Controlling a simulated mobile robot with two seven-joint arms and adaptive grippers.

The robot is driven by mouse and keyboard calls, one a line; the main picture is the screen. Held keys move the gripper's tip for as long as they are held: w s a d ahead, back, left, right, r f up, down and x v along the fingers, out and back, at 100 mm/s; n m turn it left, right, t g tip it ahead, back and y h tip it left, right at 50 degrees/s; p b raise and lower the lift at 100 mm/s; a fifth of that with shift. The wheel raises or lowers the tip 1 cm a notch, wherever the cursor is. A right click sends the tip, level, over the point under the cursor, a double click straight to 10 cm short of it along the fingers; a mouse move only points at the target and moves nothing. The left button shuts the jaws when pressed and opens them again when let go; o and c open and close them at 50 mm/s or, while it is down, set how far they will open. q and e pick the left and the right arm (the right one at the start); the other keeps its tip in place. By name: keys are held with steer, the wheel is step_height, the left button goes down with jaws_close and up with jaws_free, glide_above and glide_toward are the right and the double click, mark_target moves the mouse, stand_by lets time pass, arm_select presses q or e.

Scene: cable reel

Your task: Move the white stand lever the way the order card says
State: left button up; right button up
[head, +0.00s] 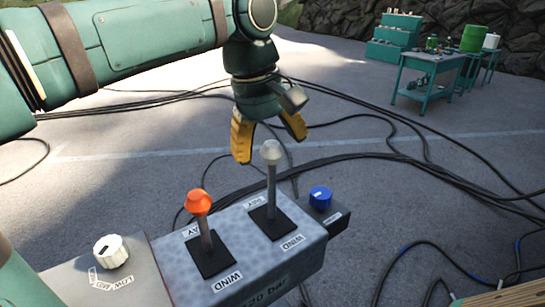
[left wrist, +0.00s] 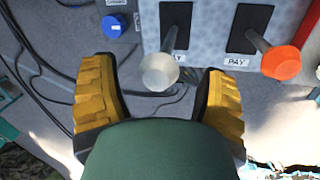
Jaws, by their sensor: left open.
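The white lever (head: 271,185) stands about upright in its black slot plate on the grey control box (head: 185,260), with a pale knob on top. A PAY label (head: 253,202) is at its far end and a WIND label (head: 292,242) at its near end. My left gripper (head: 269,143) is open, just beyond the knob and pointing down. In the left wrist view the white knob (left wrist: 160,72) shows between the two yellow fingers, and I see no contact. The orange lever (head: 199,203) stands to its left. No order card is legible. My right gripper is not in view.
A blue knob (head: 320,196) sits right of the box and a white dial (head: 110,251) left of it. Black cables (head: 400,160) run over the ground. A green workbench (head: 430,75) stands far back right.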

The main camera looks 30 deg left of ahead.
arm_select(q)
steer(key=shift+w+d+f, duration=0.1)
steer(key=shift+w+f, duration=0.1)
steer(key=shift+f, duration=0.9)
jaws_close()
steer(key=s+d+f+t+y+b, duration=0.1)
steer(key=s+d+y+b, duration=0.1)
steer(key=d, duration=0.3)
steer(key=shift+s+d+f+y, duration=0.2)
steer(key=shift+d+y, duration=0.1)
steer(key=shift+y, duration=0.1)
jaws_free()
steer(key=shift+r, duration=0.1)
